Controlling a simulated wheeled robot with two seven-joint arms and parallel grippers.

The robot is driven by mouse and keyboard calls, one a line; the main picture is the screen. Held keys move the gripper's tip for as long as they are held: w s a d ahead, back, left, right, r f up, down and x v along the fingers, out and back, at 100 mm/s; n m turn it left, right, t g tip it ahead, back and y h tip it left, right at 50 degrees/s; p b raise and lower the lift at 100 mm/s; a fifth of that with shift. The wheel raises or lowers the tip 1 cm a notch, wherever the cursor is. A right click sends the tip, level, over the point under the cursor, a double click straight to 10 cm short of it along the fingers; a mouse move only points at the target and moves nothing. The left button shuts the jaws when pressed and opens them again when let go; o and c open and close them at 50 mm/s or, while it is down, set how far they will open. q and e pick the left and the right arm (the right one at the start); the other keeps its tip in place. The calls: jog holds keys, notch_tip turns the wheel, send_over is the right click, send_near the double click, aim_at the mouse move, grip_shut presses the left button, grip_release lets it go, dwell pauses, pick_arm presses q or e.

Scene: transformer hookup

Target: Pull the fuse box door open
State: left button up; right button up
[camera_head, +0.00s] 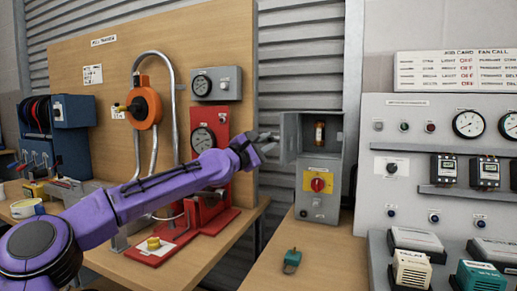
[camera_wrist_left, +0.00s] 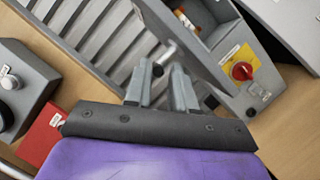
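The grey fuse box (camera_head: 335,158) stands on the bench right of centre in the head view. Its front is uncovered, and a brown fuse (camera_head: 320,133) shows inside. Its door (camera_head: 290,138) stands swung out at the left side. The box also shows at the upper right of the left wrist view (camera_wrist_left: 222,38). My left gripper (camera_head: 270,142) is at the door's outer side. In the left wrist view a short metal door handle (camera_wrist_left: 166,53) lies at its fingertips, which are apart. Whether they clamp the handle is unclear. My right gripper is out of view.
Below the opening sits a red knob on a yellow plate (camera_head: 318,184). A teal padlock (camera_head: 291,261) lies on the bench in front. A red gauge stand (camera_head: 222,127) is at the left, and a grey meter panel (camera_head: 385,215) is close on the right.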

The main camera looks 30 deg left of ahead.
pick_arm(q)
jog(key=p+v, duration=0.1)
jog(key=v, duration=0.6)
jog(key=shift+s, duration=0.35)
